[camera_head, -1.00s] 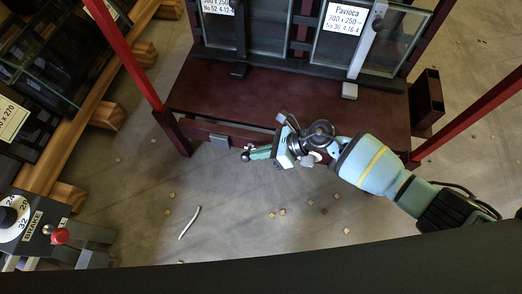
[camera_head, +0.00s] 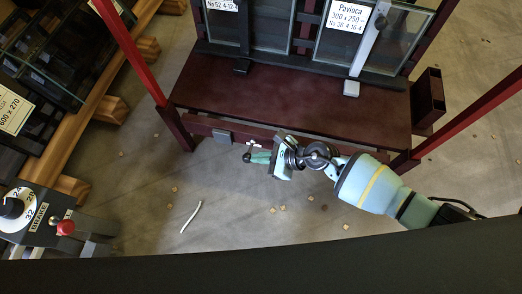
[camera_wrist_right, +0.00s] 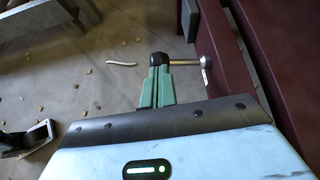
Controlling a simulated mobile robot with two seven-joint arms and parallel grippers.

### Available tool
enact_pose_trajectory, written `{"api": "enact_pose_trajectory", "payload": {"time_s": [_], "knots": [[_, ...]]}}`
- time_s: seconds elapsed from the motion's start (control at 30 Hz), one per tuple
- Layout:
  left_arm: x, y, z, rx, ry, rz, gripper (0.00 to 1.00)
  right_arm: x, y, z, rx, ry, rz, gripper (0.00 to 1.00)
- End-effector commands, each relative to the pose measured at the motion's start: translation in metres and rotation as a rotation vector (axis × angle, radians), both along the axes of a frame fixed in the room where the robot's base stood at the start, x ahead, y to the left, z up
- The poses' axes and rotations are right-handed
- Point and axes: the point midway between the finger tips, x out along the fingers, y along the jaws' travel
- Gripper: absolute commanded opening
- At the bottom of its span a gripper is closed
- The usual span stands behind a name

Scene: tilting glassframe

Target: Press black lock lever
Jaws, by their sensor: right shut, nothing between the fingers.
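A lever with a black rounded knob (camera_head: 247,157) and a pale metal rod stands at the front crossbar of the dark red frame. In the right wrist view the black knob (camera_wrist_right: 158,60) is at my fingertips, its rod running right toward the red frame. My right gripper (camera_head: 258,157) has green fingers that are shut and empty; they also show in the right wrist view (camera_wrist_right: 157,85). The fingertips appear at or against the knob; I cannot tell whether they press on it. The fingers hide part of the knob. My left gripper is not in view.
The dark red frame (camera_head: 290,95) holds labelled glass panes (camera_head: 345,35) at the back. A red post (camera_head: 130,50) stands left. A brake dial with a red knob (camera_head: 65,228) is at lower left. The floor between is open, with small scraps and a white strip (camera_head: 190,218).

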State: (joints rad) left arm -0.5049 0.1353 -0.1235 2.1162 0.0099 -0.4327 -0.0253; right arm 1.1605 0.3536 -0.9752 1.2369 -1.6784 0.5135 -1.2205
Motion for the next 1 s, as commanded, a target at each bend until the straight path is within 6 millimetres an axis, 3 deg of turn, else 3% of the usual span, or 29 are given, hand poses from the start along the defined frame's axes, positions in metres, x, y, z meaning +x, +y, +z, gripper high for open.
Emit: {"api": "enact_pose_trajectory", "payload": {"time_s": [0.33,0.73,1.0], "knots": [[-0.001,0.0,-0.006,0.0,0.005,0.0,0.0,-0.013,0.005,-0.029,-0.099,-0.307,0.001,0.0],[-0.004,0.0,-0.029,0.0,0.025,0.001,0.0,-0.014,0.006,-0.061,-0.094,-0.297,0.0,0.0],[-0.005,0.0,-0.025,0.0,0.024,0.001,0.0,-0.014,0.005,-0.057,-0.095,-0.298,0.001,0.0]]}}
